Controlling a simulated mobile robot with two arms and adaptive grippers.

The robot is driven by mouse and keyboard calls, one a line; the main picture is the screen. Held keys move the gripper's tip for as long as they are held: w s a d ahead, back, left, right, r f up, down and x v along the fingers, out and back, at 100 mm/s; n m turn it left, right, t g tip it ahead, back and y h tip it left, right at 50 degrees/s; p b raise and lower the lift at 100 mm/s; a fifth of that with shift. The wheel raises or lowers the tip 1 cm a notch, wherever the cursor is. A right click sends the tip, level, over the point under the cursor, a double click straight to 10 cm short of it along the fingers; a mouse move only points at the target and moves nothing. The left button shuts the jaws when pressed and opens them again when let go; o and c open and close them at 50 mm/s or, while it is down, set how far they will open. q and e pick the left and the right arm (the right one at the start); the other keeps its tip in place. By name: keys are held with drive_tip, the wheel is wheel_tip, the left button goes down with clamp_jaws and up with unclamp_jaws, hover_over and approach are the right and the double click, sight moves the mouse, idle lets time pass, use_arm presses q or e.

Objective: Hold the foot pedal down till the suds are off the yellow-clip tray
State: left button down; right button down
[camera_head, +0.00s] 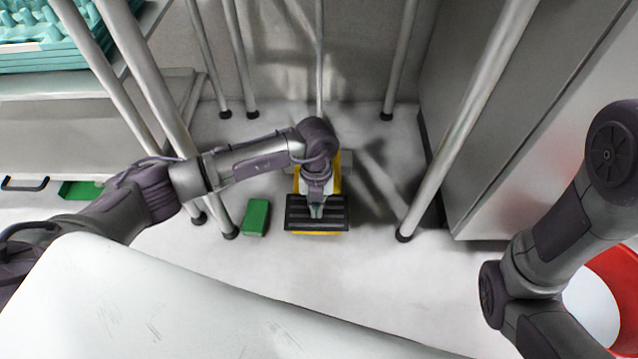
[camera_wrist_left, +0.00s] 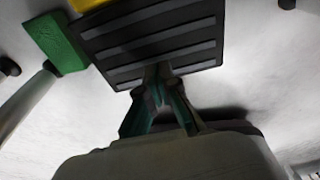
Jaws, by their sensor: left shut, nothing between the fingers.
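The foot pedal (camera_head: 300,213) is a black ribbed plate on a yellow base, on the floor between the metal legs. My left gripper (camera_head: 316,211) points down at the pedal with its fingers shut and empty. In the left wrist view the closed fingertips (camera_wrist_left: 158,72) overlap the near edge of the ribbed pedal plate (camera_wrist_left: 150,40); whether they press on it I cannot tell. The yellow-clip tray and any suds do not show. My right arm shows at the right of the head view, but its gripper is out of frame.
A green block (camera_head: 256,217) lies on the floor just left of the pedal; the left wrist view shows it too (camera_wrist_left: 56,42). Metal legs (camera_head: 465,120) stand around the pedal. Teal egg trays (camera_head: 35,58) sit on a shelf at upper left. A red round container (camera_head: 615,280) is at right.

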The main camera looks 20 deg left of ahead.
sight(316, 220)
idle(0.5)
use_arm(q)
drive_tip(key=shift+f+b, duration=1.75)
drive_tip(key=shift+f, duration=1.35)
drive_tip(key=shift+s+f, duration=0.1)
drive_tip(key=shift+s, duration=0.05)
idle(0.8)
idle(3.2)
